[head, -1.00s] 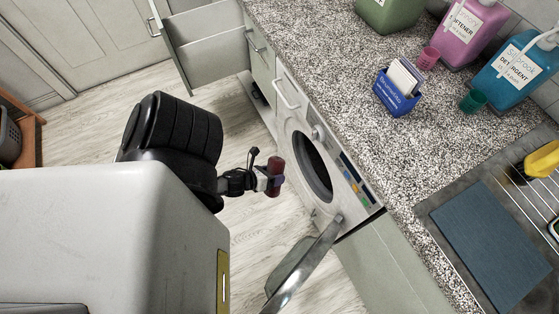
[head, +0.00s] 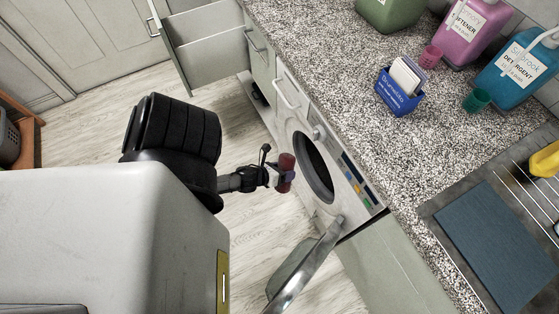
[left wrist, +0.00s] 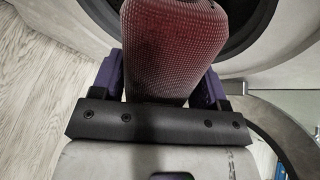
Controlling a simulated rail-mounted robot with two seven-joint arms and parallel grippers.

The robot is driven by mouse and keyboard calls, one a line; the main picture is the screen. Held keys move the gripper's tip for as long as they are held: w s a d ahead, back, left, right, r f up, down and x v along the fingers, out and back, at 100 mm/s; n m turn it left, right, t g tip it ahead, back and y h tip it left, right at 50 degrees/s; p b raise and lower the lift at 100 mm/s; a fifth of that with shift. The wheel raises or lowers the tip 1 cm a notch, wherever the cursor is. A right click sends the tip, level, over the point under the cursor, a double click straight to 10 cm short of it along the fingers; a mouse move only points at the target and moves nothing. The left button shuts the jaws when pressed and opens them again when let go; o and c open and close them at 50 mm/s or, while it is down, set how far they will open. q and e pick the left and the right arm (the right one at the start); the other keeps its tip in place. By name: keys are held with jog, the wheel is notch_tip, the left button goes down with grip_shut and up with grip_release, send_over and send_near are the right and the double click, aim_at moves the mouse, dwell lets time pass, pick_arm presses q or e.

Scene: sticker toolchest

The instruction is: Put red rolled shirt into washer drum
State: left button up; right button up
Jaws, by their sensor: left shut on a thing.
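The red rolled shirt (head: 286,171) is held in my left gripper (head: 283,180), just in front of the washer (head: 325,200). In the left wrist view the red roll (left wrist: 172,45) sits between the purple fingers of the gripper (left wrist: 165,85), which is shut on it. The dark round drum opening (head: 316,168) is to the right of the shirt in the head view. In the wrist view the drum opening (left wrist: 245,25) lies behind the roll's far end. I cannot tell whether that end is past the rim. The washer door (head: 305,265) stands open. My right gripper is not in view.
The speckled counter (head: 340,70) above the washer holds a blue box of sheets (head: 398,92), cups and detergent bottles (head: 515,70). A drawer (head: 205,45) is pulled out at upper left. Bare floor (head: 260,225) lies left of the washer.

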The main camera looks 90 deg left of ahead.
pick_arm(q)
jog(key=b+x, duration=2.1)
jog(key=x, duration=1.9)
jog(key=shift+w+f+b, duration=0.25)
jog(key=shift+f+b, duration=0.1)
jog(key=shift+f, duration=0.05)
jog(key=o, duration=1.1)
jog(key=shift+d, duration=0.1)
jog(key=shift+s, duration=0.1)
